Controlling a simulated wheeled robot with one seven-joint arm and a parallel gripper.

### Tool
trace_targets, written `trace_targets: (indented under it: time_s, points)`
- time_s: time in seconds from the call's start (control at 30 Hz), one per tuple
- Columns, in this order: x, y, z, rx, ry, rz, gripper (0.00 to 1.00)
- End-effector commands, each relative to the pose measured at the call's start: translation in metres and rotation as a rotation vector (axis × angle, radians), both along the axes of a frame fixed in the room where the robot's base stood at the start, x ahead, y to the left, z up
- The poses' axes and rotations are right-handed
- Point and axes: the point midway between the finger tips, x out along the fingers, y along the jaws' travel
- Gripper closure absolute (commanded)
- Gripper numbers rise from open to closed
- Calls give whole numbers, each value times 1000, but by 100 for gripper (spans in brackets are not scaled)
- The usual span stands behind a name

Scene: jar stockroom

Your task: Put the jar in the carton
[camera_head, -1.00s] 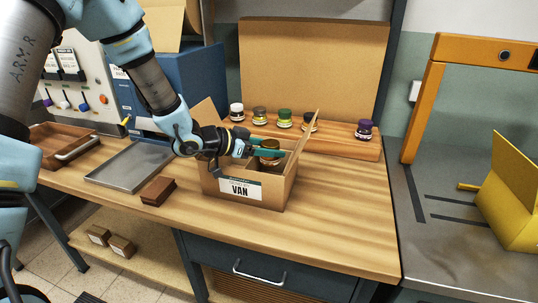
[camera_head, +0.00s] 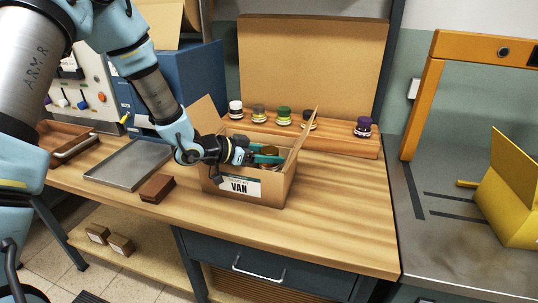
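The open cardboard carton (camera_head: 278,191), labelled VAN, stands on the wooden bench with its flaps up. My gripper (camera_head: 267,155) reaches into its mouth from the left, its teal fingers low between the flaps. The brown-lidded jar (camera_head: 268,151) shows only in part between the fingers, inside the carton opening. The front wall and the fingers hide its lower part, so I cannot tell whether it touches the carton floor.
Several other jars, including a green-lidded one (camera_head: 284,115) and a purple-lidded one (camera_head: 363,127), stand on a wooden ledge behind. A grey metal tray (camera_head: 128,165) and a small brown block (camera_head: 157,188) lie left of the carton.

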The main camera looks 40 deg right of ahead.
Motion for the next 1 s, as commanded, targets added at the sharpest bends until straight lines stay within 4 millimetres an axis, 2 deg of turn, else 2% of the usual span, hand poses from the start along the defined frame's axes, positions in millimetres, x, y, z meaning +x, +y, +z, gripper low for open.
trace_targets:
  time_s: [0.03, 0.23, 0.5, 0.67, 0.77, 1.0]
  points:
    - [-1, 2, -6, 10, 0, 0, 33]
    - [-1, 3, -8, 13, 1, -1, 11]
    - [-1, 4, -8, 18, 1, -1, 10]
    - [-1, 4, 9, 16, 0, -2, 10]
    - [5, 21, 11, 14, 0, 4, 10]
    - [16, 69, 34, 9, -2, 4, 10]
